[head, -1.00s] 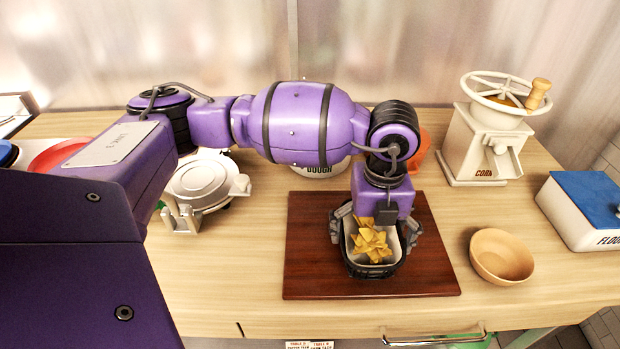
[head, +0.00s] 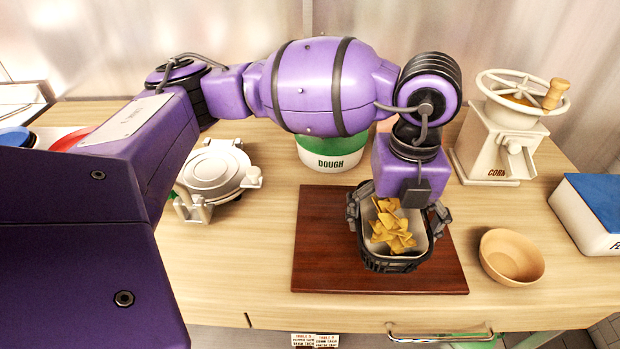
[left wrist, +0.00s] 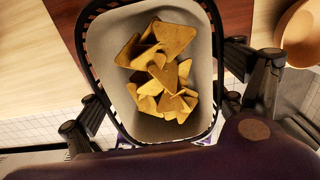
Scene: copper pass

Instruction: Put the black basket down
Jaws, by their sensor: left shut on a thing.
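The black basket (head: 395,264) has a pale liner and holds several yellow tortilla chips (head: 391,228). It is over the front right part of the dark brown board (head: 325,262). My left gripper (head: 399,210) is shut on the basket, with its fingers at the basket's two sides. In the left wrist view the basket (left wrist: 88,50) is upright between the fingers, with the chips (left wrist: 165,75) inside. I cannot tell whether its underside touches the board. My right gripper is not in view.
A wooden bowl (head: 511,257) stands close to the right of the board. A corn mill (head: 497,145) and a flour box (head: 590,213) are further right. A dough tub (head: 332,158) stands behind the board and a white press (head: 215,172) to its left. The board's left part is clear.

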